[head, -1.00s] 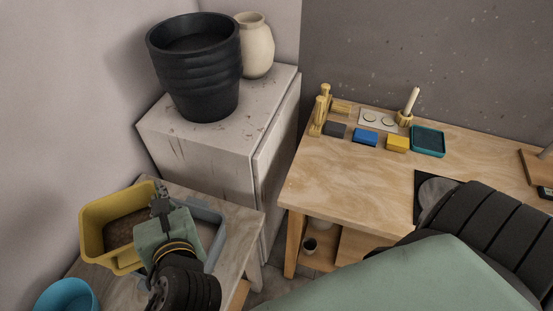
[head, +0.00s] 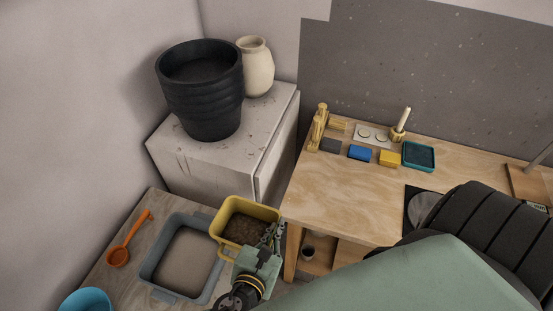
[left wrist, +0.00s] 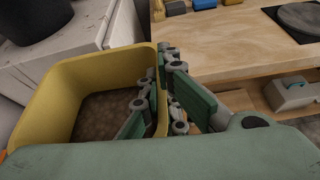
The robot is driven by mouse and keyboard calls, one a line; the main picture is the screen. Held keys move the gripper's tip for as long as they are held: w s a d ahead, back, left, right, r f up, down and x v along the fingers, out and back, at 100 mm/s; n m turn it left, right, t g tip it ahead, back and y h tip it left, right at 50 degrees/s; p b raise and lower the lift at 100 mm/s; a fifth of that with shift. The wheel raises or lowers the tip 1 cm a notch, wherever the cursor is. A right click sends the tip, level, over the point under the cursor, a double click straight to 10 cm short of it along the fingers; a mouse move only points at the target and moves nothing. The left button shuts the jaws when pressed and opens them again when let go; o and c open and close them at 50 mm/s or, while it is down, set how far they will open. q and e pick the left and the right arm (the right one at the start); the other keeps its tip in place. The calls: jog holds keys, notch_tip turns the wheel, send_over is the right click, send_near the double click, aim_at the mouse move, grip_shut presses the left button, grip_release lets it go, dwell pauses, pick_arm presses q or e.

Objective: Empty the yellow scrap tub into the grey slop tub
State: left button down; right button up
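The yellow scrap tub (head: 233,203) is upright, with brown lumpy material inside. It is at the right end of the low table and overlaps the grey tub's right rim in the head view. The grey slop tub (head: 160,238) stands on the low table to its left, with a flat beige content. My left gripper (head: 274,234) is shut on the yellow tub's right wall. In the left wrist view, one finger is inside the yellow tub (left wrist: 60,78) and one outside. The gap under the tub is hidden. My right gripper is out of view.
An orange ladle (head: 125,245) lies on the low table (head: 108,277) left of the grey tub. A blue bowl (head: 85,300) is at the front left. A white cabinet (head: 220,155) carries dark pots (head: 200,100) and a cream vase (head: 256,68). A wooden workbench (head: 335,190) stands to the right.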

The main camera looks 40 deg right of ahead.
pick_arm(q)
jog(key=w+a+r+n+h, duration=0.1)
jog(key=a+r+n+h, duration=0.1)
jog(key=r, duration=0.3)
jog(key=shift+w+a+h, duration=0.2)
jog(key=shift+a+h, duration=0.4)
jog(key=shift+a, duration=0.2)
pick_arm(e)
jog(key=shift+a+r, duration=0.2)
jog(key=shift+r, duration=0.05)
